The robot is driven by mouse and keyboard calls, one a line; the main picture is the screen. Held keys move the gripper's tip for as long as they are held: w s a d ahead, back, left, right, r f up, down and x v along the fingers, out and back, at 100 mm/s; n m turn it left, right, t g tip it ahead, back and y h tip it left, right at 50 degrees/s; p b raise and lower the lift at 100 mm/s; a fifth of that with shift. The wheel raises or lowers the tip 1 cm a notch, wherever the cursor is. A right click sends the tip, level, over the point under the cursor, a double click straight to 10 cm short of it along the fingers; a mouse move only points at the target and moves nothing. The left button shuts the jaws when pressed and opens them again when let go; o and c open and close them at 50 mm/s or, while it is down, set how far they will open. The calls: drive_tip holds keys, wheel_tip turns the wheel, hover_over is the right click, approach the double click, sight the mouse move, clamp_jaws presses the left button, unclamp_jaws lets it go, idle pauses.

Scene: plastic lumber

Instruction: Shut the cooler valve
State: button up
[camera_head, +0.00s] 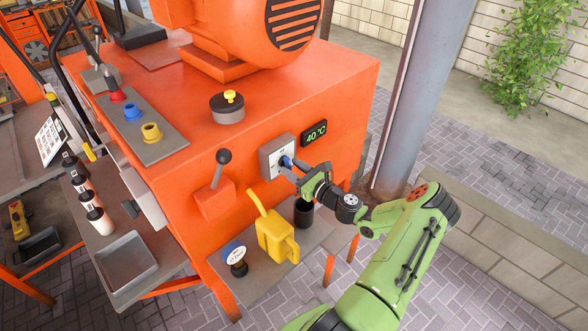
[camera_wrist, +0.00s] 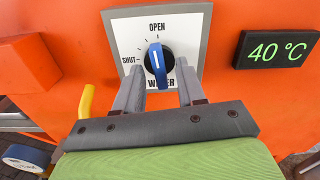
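The cooler valve is a blue knob (camera_wrist: 158,62) with a white line on a white plate (camera_wrist: 118,28) marked OPEN at the top and SHUT at the left. The line points up at OPEN. The lower lettering is partly hidden by the knob and my fingers. In the head view the knob (camera_head: 286,161) sits on the orange machine's front. My gripper (camera_wrist: 160,72) is open, its two grey fingers apart on either side of the knob's lower part. I cannot tell whether they touch it. In the head view my gripper (camera_head: 294,174) reaches the plate from the right.
A display (camera_head: 314,133) reading 40 °C is right of the valve. A black-knobbed lever (camera_head: 219,178) stands to its left. A grey post (camera_head: 413,100) stands at right.

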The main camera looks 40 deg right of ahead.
clamp_jaws()
drive_tip(key=shift+n, duration=0.4)
drive_tip(key=n+b, duration=0.2)
drive_tip(key=n, duration=0.1)
drive_tip(key=shift+f+n, duration=0.1)
drive_tip(key=shift+n, duration=0.3)
drive_tip(key=n+b, duration=0.2)
drive_tip(key=n, duration=0.1)
drive_tip(key=shift+d+n+b, duration=0.1)
drive_tip(key=shift+n+b, duration=0.2)
drive_tip(key=n+b, duration=0.3)
drive_tip(key=n, duration=0.1)
drive_tip(key=shift+b, duration=0.3)
drive_tip(key=n+b, duration=0.3)
drive_tip(key=n, duration=0.1)
drive_tip(key=shift+n+b, duration=0.35)
drive_tip(key=shift+n, duration=0.05)
